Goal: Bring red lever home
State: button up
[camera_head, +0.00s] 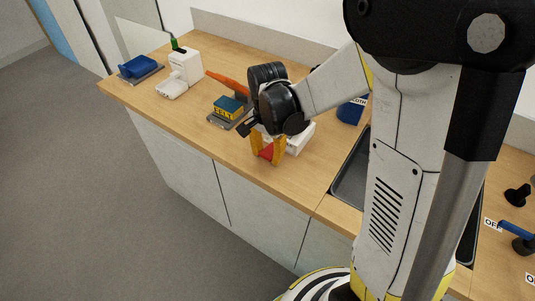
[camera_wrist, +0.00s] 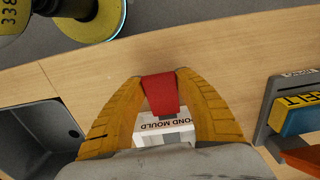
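The red lever (camera_wrist: 160,95) is a flat red piece on the white pond mould press (camera_wrist: 150,138), whose label partly reads "OND MOULD". In the head view the red lever (camera_head: 266,152) shows low between the yellow fingers, in front of the white press (camera_head: 302,138). My gripper (camera_wrist: 160,76) has one finger on each side of the lever, and both fingertips appear to touch its edges. My gripper (camera_head: 265,158) points down at the counter in the head view. My fingers and wrist hide much of the press.
A white device (camera_head: 182,75) and a blue item (camera_head: 138,67) are farther left. A sink (camera_head: 350,175) lies right. The counter front is bare.

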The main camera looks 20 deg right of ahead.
grip_shut()
jog(key=shift+w+d+r+g+y, duration=0.1)
jog(key=shift+d+r+g+y, duration=0.1)
jog(key=shift+r+g+y, duration=0.4)
jog(key=o, duration=0.8)
grip_release()
jog(key=shift+f, duration=0.1)
jog(key=shift+o, duration=0.2)
notch_tip(320, 180, up, 12)
jog(key=w+d, duration=0.1)
jog(key=shift+d, duration=0.25)
